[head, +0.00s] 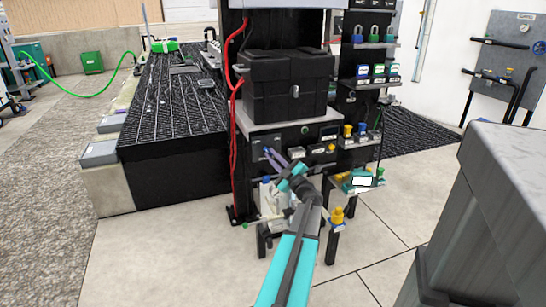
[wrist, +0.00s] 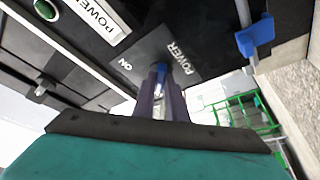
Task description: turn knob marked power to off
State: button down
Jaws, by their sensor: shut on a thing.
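The blue power knob (wrist: 161,70) sits on a dark plate (wrist: 187,52) printed POWER and ON in the wrist view. My gripper (wrist: 160,80) reaches the knob with its purple fingers, one on each side, and is shut on it. The fingers hide part of the knob, so which mark it points to cannot be told. In the head view my gripper (head: 268,152) is at the left part of the black front panel (head: 320,132), below the black tote.
A white POWER label (wrist: 96,18) and a green button (wrist: 45,9) are beside the plate. A blue hook-like part (wrist: 256,36) is at the right. The black tote (head: 285,85) stands above the panel. A grey bin (head: 490,200) stands at the right, with clear floor between.

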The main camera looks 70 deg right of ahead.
jog(key=shift+w+a, duration=0.1)
jog(key=shift+w, duration=0.05)
jog(key=c, duration=1.8)
grip_release()
jog(key=shift+s, duration=0.2)
jog(key=p+v, duration=0.2)
jog(key=v, duration=1.1)
jog(key=shift+s+a+f, duration=0.15)
jog(key=shift+s+a, duration=0.05)
